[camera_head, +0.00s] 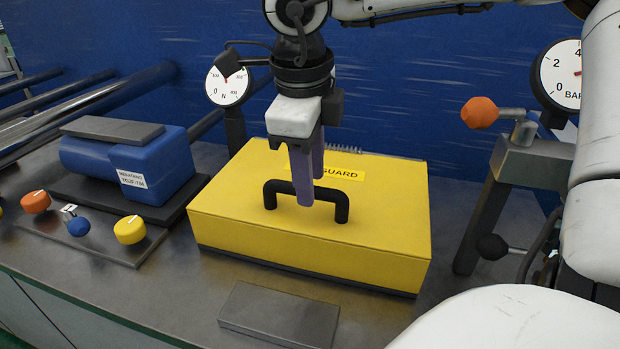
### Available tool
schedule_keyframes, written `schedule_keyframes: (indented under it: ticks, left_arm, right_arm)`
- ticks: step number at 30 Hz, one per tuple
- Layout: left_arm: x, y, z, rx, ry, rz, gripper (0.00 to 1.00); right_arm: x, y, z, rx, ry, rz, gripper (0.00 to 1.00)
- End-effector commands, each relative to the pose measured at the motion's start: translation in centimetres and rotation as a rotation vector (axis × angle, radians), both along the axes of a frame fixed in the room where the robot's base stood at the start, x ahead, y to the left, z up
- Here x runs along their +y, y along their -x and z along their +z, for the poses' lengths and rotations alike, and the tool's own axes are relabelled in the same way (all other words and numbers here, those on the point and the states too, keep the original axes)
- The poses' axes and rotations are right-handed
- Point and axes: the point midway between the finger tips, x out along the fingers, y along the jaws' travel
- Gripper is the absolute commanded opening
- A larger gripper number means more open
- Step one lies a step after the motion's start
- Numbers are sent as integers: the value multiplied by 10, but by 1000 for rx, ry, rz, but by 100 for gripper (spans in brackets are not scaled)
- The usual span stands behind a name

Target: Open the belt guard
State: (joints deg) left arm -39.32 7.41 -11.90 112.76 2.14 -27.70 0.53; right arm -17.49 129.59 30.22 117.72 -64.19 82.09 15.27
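The belt guard (390,215) is a yellow box-shaped cover with its lid down flat. A black handle (341,205) stands up from its top, and a yellow label (345,175) lies behind the handle. My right gripper (310,192) points down over the handle, with one purple finger on the near side and the other partly hidden behind it. The fingers look apart, with the handle bar seeming to run between them; the near finger hides part of the bar, so contact cannot be seen. My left gripper is not in view.
A blue motor (150,168) and a panel with knobs (130,230) stand at the left. A gauge (228,86) is behind the guard. At the right are a metal stand (488,205) and an orange-knobbed lever (480,113). A grey block (278,314) lies in front.

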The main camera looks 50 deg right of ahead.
Motion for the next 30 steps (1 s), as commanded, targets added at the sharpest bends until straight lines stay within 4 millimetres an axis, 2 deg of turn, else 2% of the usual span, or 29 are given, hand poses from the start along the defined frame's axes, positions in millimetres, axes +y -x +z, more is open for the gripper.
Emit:
schedule_keyframes:
  ticks: [4, 12, 18, 26, 30]
  left_arm:
    - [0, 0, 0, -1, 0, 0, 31]
    - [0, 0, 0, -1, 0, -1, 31]
    - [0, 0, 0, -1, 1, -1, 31]
    - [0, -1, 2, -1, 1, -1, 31]
    - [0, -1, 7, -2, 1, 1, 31]
  right_arm:
    - [-2, 0, -9, 2, 0, 1, 36]
    - [-2, -1, -10, 0, 0, 0, 36]
    - [-2, -1, -10, 0, 0, 0, 2]
    - [-2, -1, -8, 1, -2, -1, 0]
    - [-7, 1, -1, 9, -21, -11, 0]
